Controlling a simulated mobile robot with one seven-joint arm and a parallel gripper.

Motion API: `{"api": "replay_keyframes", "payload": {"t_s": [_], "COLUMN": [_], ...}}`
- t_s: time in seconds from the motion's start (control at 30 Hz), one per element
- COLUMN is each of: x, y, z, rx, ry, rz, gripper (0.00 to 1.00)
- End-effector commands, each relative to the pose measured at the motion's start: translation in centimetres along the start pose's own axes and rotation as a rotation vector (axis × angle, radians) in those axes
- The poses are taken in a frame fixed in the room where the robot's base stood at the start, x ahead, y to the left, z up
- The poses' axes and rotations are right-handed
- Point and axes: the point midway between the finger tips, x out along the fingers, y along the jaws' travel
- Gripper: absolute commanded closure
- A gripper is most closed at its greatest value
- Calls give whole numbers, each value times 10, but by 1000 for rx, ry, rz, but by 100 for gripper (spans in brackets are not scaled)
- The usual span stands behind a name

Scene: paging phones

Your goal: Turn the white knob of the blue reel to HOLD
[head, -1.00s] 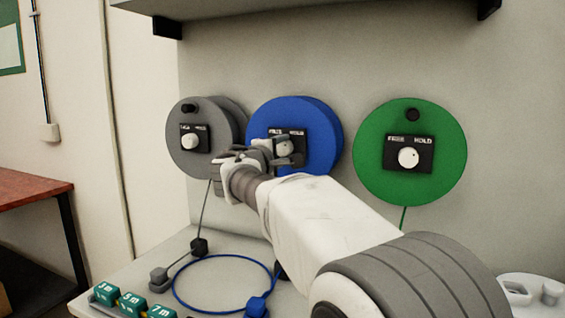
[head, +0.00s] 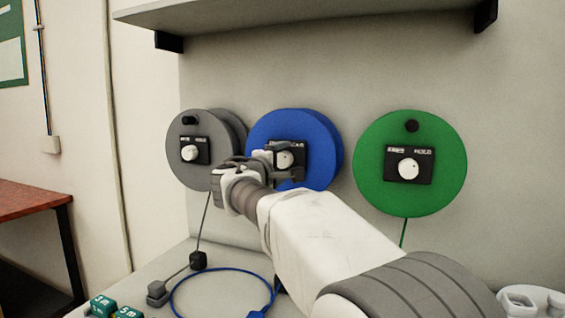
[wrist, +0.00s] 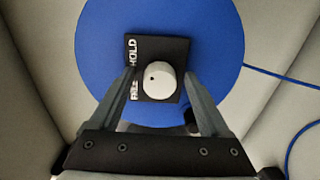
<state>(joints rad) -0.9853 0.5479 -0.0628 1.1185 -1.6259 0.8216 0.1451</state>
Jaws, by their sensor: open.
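The blue reel (head: 318,135) hangs on the wall between a grey reel and a green reel. Its black plate (wrist: 135,62) bears the words FREE and HOLD, which run sideways in the wrist view. The white knob (wrist: 160,84) sits on this plate and has a small dark dot on its face, on the side of the lettering. My gripper (wrist: 163,98) is open, with one finger on each side of the knob. I cannot tell whether the fingers touch it. In the head view my gripper (head: 280,163) partly covers the plate and knob.
The grey reel (head: 185,175) is close to the left of my gripper. The green reel (head: 410,200) is to the right, with its own knob. A shelf (head: 300,8) is above. A blue cable (head: 215,269) lies looped on the counter, near teal blocks (head: 103,304).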

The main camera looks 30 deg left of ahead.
Motion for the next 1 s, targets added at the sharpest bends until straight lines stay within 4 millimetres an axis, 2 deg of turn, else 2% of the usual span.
{"api": "replay_keyframes", "payload": {"t_s": [0.17,0.37,0.8,1.0], "x": [-2,-24,-125,-159], "y": [0,0,2,1], "z": [0,-1,-1,0], "rx": [-1,-1,0,0], "ry": [0,3,4,2], "rz": [0,0,0,0], "gripper": [20,20,20,20]}}
